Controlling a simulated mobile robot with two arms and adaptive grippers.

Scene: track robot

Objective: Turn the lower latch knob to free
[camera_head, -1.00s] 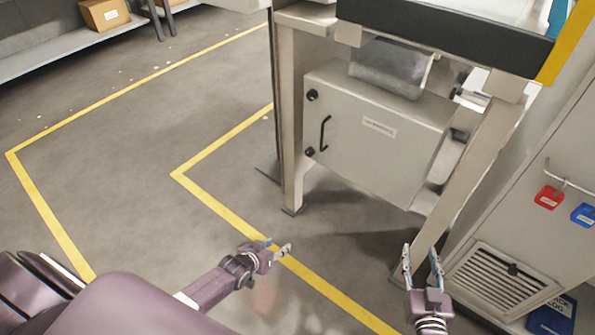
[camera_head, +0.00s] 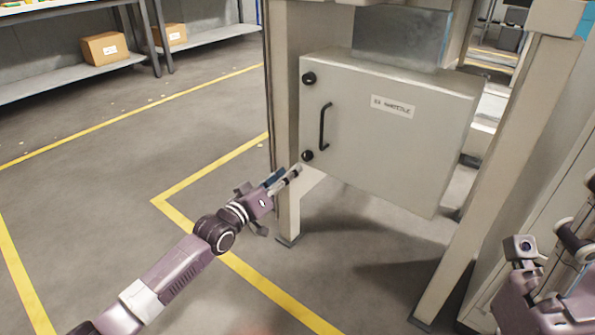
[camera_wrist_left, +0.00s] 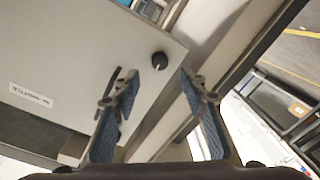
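The lower latch knob (camera_head: 307,156) is a small black round knob at the lower left of a beige cabinet door (camera_head: 390,150). My left gripper (camera_head: 287,178) is just left of and below this knob, its fingertips pointing at it. In the left wrist view the black knob (camera_wrist_left: 160,61) shows past the gap between the two blue-padded fingers of the open left gripper (camera_wrist_left: 160,82). The fingers look apart from the knob. My right arm's end (camera_head: 545,275) is at the lower right edge; its finger state is unclear.
An upper black knob (camera_head: 309,78) and a black bar handle (camera_head: 324,126) are on the same door. A frame leg (camera_head: 288,200) stands behind my left gripper. A slanted post (camera_head: 480,200) stands right of the cabinet. The floor at left is clear.

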